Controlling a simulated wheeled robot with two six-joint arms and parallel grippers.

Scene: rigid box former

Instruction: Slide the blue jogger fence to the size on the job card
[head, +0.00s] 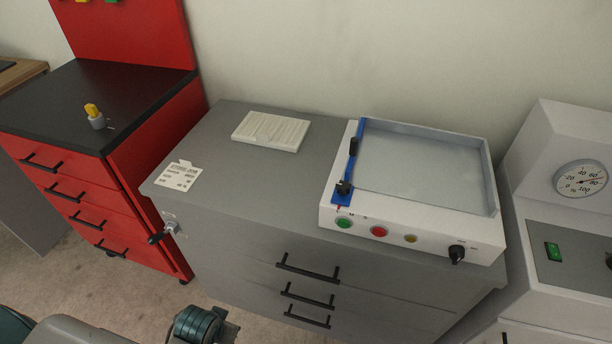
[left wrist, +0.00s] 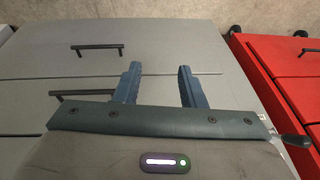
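The blue jogger fence (head: 348,165) stands along the left side of the white jogger tray (head: 411,229) on the grey cabinet. It has black knobs at its front end and partway along. A small red pointer shows below its front end, near scale letters too small to read surely. The job card (head: 178,176) lies on the cabinet's left front corner; its print is too small to read. My left gripper (left wrist: 160,84) is open and empty, in front of the cabinet drawers; part of my left arm shows at the bottom of the head view. My right gripper is not in view.
A pale slotted block (head: 271,131) lies on the cabinet top (head: 222,158). Green, red and yellow buttons and a black knob (head: 457,254) are on the tray's front. A gauge machine (head: 570,215) stands right, a red tool cabinet (head: 150,140) left.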

